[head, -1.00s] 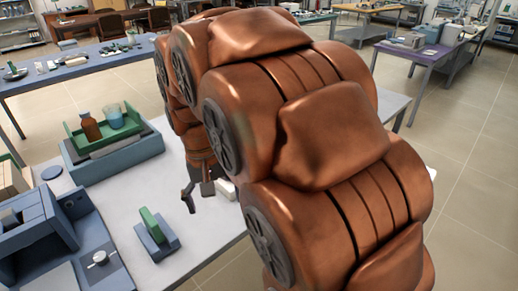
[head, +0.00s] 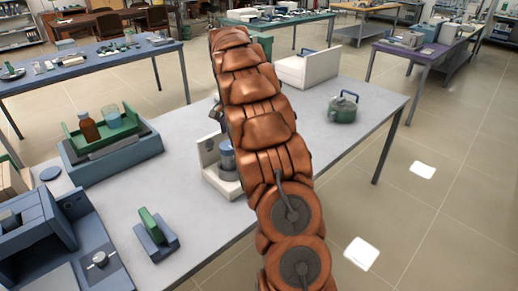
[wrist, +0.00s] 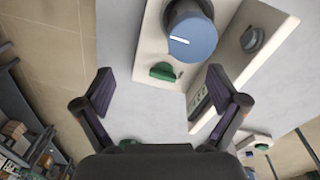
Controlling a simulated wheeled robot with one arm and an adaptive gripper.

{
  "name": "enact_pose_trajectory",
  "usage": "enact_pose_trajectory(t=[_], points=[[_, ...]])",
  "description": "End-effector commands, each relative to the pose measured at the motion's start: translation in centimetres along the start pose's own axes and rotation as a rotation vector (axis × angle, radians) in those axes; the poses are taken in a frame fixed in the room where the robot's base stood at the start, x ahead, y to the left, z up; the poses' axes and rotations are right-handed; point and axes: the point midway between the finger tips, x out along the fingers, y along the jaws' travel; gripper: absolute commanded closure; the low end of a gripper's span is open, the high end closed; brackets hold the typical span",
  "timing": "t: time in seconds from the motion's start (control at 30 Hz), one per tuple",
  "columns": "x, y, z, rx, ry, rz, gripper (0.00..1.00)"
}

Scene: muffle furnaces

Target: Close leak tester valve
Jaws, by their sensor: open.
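A cream L-shaped device, which looks like the leak tester (head: 232,187), stands on the grey-white table beside my arm, with a blue-grey cylinder (head: 227,155) on it. In the wrist view the cream body (wrist: 225,75) carries a blue round knob or cylinder (wrist: 192,35) with a white line, a small green lever-like part (wrist: 163,72) and a grey round fitting (wrist: 252,38). I cannot tell for sure which part is the valve. My gripper (wrist: 160,85) is open and empty, its fingers apart on either side of the green part in the picture. In the head view my arm hides most of it.
The table's front middle is clear.

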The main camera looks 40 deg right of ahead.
Motion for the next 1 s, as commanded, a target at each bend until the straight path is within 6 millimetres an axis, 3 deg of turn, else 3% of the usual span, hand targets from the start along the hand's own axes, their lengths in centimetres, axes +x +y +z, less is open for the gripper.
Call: enact_pose_trajectory(t=[0.2, 0.43, 0.63, 1.0], points=[[3.1, -0.2, -6.1, 0.146, -0.009, -0.026, 0.04], [5.8, 0.3, -10.5, 0.268, -0.023, -0.056, 0.04], [7.0, 0.6, -12.2, 0.318, -0.029, -0.07, 0.04], [9.7, 0.6, -12.3, 0.327, -0.033, -0.069, 0.04]])
